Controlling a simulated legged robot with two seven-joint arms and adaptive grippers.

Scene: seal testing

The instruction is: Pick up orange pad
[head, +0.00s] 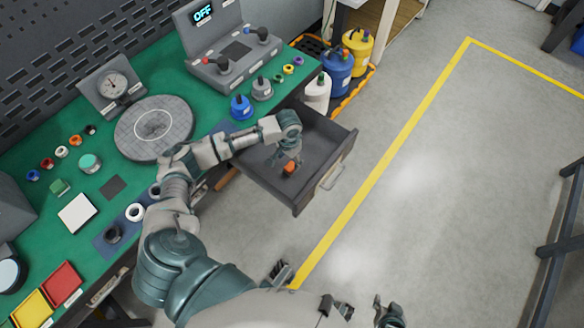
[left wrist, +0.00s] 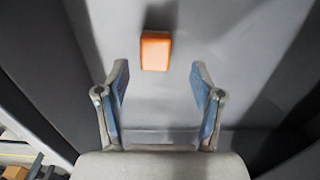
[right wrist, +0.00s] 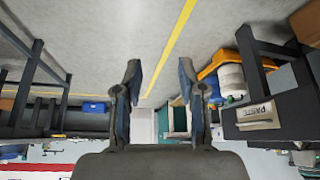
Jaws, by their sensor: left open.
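The orange pad (head: 289,169) lies in the open grey drawer (head: 252,174), and it also shows in the left wrist view (left wrist: 155,51). My left gripper (head: 287,159) reaches down into the drawer just above the pad. In the left wrist view the two fingers (left wrist: 159,78) are wide apart and empty. The pad appears just beyond the fingertips, roughly centred between them and not visibly touched. In the right wrist view my right gripper (right wrist: 159,80) is open and empty, with floor behind its fingers.
The drawer's walls stand around the left gripper. The green workbench (head: 130,195) beside it holds a round grey plate (head: 153,128), a gauge (head: 113,86), a control box (head: 233,48) and several small coloured parts. Bottles (head: 337,66) stand behind the drawer.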

